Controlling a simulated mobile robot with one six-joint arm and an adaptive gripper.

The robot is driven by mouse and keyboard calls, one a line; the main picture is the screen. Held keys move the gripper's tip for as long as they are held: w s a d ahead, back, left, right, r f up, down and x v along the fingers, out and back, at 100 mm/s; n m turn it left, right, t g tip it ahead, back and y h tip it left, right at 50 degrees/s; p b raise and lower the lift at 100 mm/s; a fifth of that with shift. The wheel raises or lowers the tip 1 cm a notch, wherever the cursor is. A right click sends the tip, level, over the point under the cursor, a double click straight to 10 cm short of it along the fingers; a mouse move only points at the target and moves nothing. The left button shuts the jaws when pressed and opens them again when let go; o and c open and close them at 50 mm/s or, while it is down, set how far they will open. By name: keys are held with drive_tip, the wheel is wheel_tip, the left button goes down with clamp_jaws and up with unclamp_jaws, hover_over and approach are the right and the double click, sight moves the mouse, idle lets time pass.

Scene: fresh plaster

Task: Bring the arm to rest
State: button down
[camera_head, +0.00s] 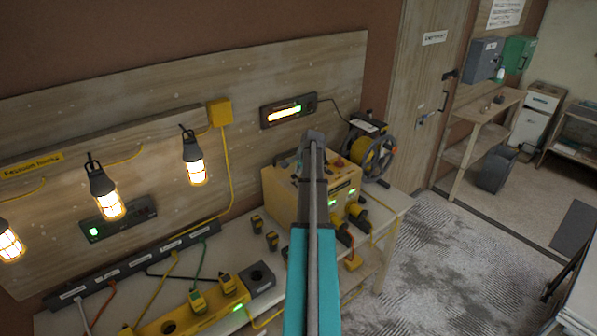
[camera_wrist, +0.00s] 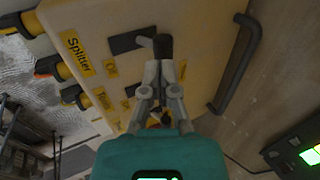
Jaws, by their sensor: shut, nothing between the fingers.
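My gripper (camera_head: 314,138) is at the end of my teal arm, which reaches up through the middle of the head view. It appears in front of the yellow splitter box (camera_head: 278,187) and hides part of it. In the wrist view my gripper (camera_wrist: 158,68) has its fingers together with nothing held. Behind the fingers is the box's face (camera_wrist: 115,35), marked "Splitter". A dark lever-like part (camera_wrist: 162,45) shows right by the fingertips; I cannot tell whether they touch it.
Yellow plugs (camera_wrist: 72,94) stick out of the box. A cable reel (camera_head: 372,157) stands behind it. A yellow power strip (camera_head: 190,316) lies on the bench. Caged lamps (camera_head: 195,165) hang at the left. Open floor (camera_head: 440,260) lies to the right.

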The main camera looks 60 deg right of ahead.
drive_tip(key=shift+r, duration=0.25)
idle(0.6)
drive_tip(key=w+a+f+n+g+y+b, duration=0.1)
drive_tip(key=w+a+f+n+b, duration=0.2)
drive_tip(key=a, duration=0.9)
drive_tip(key=w+a+f+n+b, duration=0.15)
drive_tip(key=w+a+n, duration=0.25)
drive_tip(key=a, duration=0.7)
drive_tip(key=w+a+f+n+g+y+b, duration=0.1)
drive_tip(key=w+a+f+n+b, duration=0.2)
drive_tip(key=a, duration=0.9)
drive_tip(key=s+a+f+n+g+b, duration=0.1)
drive_tip(key=s+a+f+n+b, duration=0.1)
drive_tip(key=a, duration=0.9)
drive_tip(key=s+a+f+n+g+b, duration=0.1)
drive_tip(key=s+a+f+n, duration=0.3)
drive_tip(key=a, duration=0.7)
drive_tip(key=s+a+f+n+g+b, duration=0.1)
drive_tip(key=a+n, duration=0.4)
drive_tip(key=a, duration=0.6)
drive_tip(key=s+f+b, duration=0.1)
drive_tip(key=s+b, duration=0.1)
drive_tip(key=shift+a+f+n+b, duration=0.3)
drive_tip(key=shift+a+f+b, duration=0.05)
drive_tip(key=shift+f, duration=0.05)
drive_tip(key=shift+s, duration=0.1)
